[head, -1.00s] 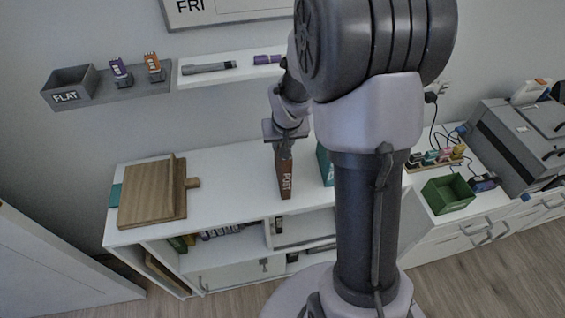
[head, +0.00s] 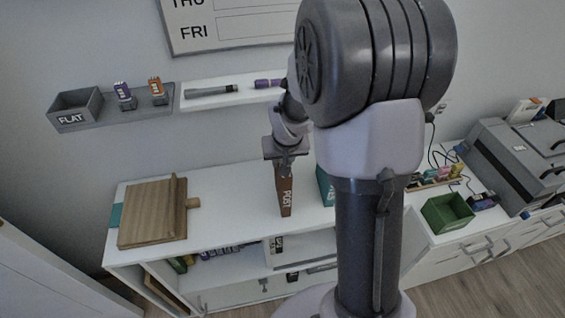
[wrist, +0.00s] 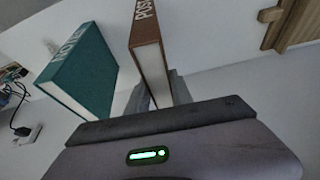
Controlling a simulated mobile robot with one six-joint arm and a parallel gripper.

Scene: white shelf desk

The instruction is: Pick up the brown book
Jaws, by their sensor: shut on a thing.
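The brown book (head: 285,196), with "POST" in white on its spine, is upright over the white desk top in the head view. My gripper (head: 284,163) is above it, shut on its upper part. In the wrist view the brown book (wrist: 147,42) extends out from my gripper (wrist: 158,92), its spine and page edges showing. I cannot tell whether its lower end touches the desk. A teal book (wrist: 80,72) stands apart beside it in the wrist view; in the head view the teal book (head: 325,186) is partly hidden by my arm.
A wooden stand (head: 150,213) is on the desk's left. A green bin (head: 447,212) and a grey printer (head: 520,165) are at the right. A wall shelf (head: 225,95) with pens is behind. The desk between the stand and brown book is clear.

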